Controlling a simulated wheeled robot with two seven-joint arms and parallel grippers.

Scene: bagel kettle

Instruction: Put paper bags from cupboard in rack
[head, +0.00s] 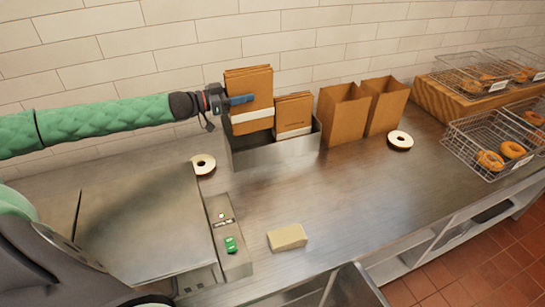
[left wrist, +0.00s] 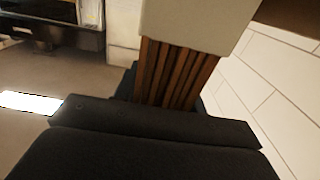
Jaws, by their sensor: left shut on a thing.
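My left gripper (head: 228,99) is shut on a stack of brown folded paper bags (head: 250,84) with a white band around its lower part. The stack is upright over the left part of a grey metal rack (head: 273,154); whether it touches the rack's floor I cannot tell. The left wrist view shows the bag stack (left wrist: 178,75) and its pale band close up above the dark gripper fingers. A second banded stack of paper bags (head: 294,112) stands in the right part of the rack. My right gripper is not in view.
Two open brown bags (head: 343,113) stand right of the rack, against the tiled wall. White ring-shaped items (head: 203,164) lie on the counter. Wire baskets with bagels (head: 490,145) are at the right. A beige block (head: 287,237) lies near the front; the middle counter is clear.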

